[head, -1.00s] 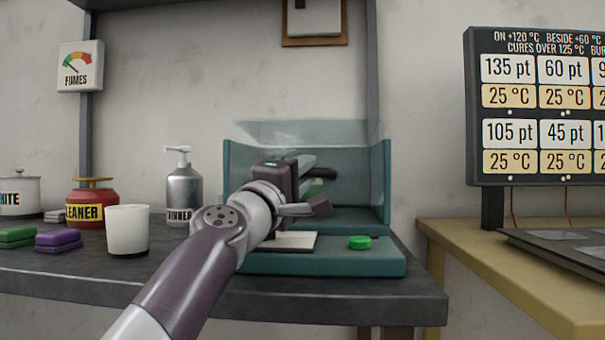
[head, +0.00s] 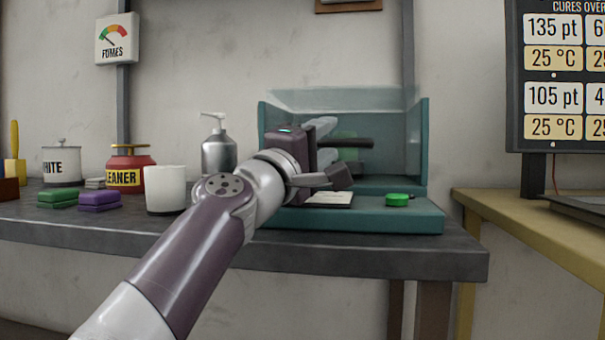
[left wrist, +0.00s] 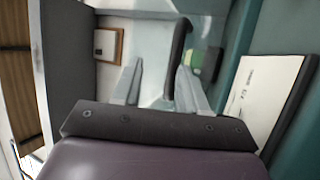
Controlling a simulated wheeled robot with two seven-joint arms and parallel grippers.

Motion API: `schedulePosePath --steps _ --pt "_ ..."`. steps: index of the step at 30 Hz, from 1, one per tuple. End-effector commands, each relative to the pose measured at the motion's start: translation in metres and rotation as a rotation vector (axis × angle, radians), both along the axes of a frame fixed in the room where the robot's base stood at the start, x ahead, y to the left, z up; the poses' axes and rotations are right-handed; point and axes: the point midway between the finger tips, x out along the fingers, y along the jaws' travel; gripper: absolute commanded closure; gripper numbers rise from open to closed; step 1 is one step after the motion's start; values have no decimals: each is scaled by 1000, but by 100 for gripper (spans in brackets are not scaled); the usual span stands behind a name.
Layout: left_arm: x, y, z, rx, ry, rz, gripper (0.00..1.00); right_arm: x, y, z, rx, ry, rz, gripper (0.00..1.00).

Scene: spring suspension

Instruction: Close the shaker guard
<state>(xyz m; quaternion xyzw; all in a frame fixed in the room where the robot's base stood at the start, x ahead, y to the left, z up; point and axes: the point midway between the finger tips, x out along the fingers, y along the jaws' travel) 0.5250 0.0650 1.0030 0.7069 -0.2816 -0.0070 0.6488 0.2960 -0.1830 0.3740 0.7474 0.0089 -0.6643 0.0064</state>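The shaker (head: 427,150) is a teal box with a wide base on the grey bench. Its clear guard (head: 340,100) shows as a pale see-through panel across the upper part; how far it is lowered is hard to tell. A dark bar handle (head: 352,143) sticks out right of my left gripper (head: 325,145). In the left wrist view the handle (left wrist: 180,45) runs between the two grey fingers (left wrist: 158,85), closer to the right one. The fingers stand apart, with visible space beside the handle. My right gripper is not in view.
A green knob (head: 398,200) and a white card (head: 330,199) are on the shaker's base. A dispenser bottle (head: 218,152), white cup (head: 165,190), red cleaner pot (head: 130,172) and sponges (head: 100,200) stand left. A yellow table (head: 500,205) with a display board is right.

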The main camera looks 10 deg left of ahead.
Motion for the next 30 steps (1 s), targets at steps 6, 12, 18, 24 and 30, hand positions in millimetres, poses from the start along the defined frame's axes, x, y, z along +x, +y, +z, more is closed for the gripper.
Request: schedulePosePath --steps 6,12,18,24,30 --pt "-41 20 -21 1 -1 3 58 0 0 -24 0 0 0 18" --pt "-60 30 -28 1 1 2 58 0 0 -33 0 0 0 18" --pt "-62 30 -28 2 3 0 58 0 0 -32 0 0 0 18" --pt "-62 30 -28 1 3 0 58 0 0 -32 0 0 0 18" --pt "-62 30 -27 2 1 1 58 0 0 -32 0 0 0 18"
